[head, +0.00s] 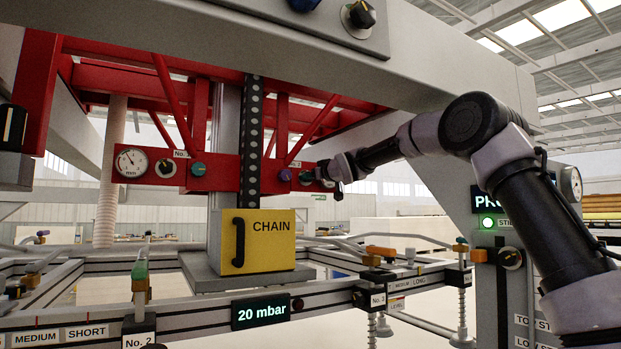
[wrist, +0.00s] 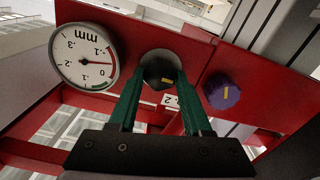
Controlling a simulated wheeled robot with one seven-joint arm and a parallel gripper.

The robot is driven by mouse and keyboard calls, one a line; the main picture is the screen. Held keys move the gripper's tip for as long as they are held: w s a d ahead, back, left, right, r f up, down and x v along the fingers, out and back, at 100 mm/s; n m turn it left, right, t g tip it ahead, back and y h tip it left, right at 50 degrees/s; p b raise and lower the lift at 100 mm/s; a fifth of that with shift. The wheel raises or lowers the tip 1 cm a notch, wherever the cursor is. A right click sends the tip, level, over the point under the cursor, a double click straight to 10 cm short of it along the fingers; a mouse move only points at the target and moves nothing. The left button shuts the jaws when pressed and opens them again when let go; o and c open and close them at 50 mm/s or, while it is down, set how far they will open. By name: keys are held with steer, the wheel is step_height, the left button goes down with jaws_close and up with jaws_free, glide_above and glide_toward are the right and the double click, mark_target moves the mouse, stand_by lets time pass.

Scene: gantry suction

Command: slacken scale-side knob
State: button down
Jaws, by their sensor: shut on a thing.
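The scale-side knob is a black knob (wrist: 160,74) with a yellow mark on a grey round plate, beside a round mm gauge (wrist: 86,58) in the wrist view, which is upside down. My gripper (wrist: 160,86) has its two green fingers shut on this knob, one on each side. A purple knob (wrist: 222,91) with a yellow mark sits on its other side, apart from the fingers.
A second gauge (head: 131,162), a black knob (head: 166,168) and a teal knob (head: 198,168) sit left on the beam. A dark perforated column (head: 251,130) stands mid-beam above a yellow CHAIN box (head: 259,241). Red braces and a grey overhead beam (head: 440,65) surround my arm.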

steer(key=shift+n, duration=1.3)
steer(key=shift+f, duration=0.1)
steer(key=c, duration=0.6)
jaws_free()
steer(key=shift+s, duration=0.1)
steer(key=v, duration=1)
steer(key=shift+s+d, duration=0.25)
steer(key=shift+s, duration=0.05)
